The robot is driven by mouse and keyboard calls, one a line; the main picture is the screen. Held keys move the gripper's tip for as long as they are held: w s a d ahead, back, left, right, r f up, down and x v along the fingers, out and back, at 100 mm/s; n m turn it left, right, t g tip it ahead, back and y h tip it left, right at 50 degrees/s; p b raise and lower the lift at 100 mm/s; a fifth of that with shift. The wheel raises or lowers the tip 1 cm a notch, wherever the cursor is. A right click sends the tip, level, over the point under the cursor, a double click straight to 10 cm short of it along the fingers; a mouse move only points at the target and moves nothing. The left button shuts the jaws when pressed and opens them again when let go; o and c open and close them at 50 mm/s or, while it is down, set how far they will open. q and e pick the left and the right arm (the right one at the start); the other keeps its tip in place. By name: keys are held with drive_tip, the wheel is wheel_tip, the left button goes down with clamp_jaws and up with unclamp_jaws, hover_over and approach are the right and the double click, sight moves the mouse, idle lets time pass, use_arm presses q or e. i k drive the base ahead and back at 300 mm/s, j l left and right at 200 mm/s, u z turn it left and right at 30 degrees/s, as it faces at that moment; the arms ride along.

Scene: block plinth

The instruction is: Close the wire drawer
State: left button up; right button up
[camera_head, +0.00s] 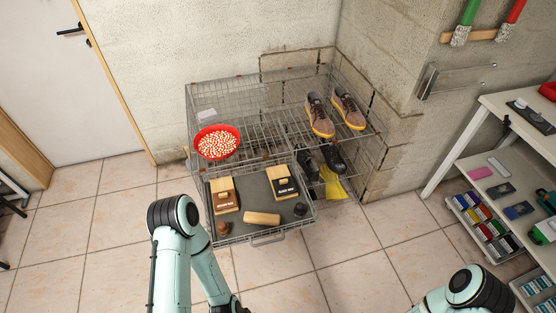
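The wire drawer (310,212) is pulled out from the lower left of the wire rack (190,115). Its front handle (268,239) faces me. On its dark liner lie a brown-labelled box (223,196), a black-labelled box (281,184), a wooden brush (262,218) and two small round items (223,228). My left arm reaches in from below, left of the drawer. The dark end of my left gripper (236,305) shows at the bottom edge, in front of and apart from the drawer; its fingers are cut off. Only a bend of my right arm shows at bottom right.
A red bowl (236,137) of small pale pieces sits on the rack above the drawer. Brown shoes (319,115) stand on the upper shelf, dark shoes (333,157) below. A white shelf unit (478,137) stands right. Tiled floor before the drawer is clear.

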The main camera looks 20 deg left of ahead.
sight(255, 191)
drive_tip(key=i+u, duration=0.1)
drive_tip(key=u, duration=0.25)
drive_tip(key=j+u, duration=0.1)
drive_tip(key=u, duration=0.25)
drive_tip(key=i+u, duration=0.15)
drive_tip(key=u, duration=0.2)
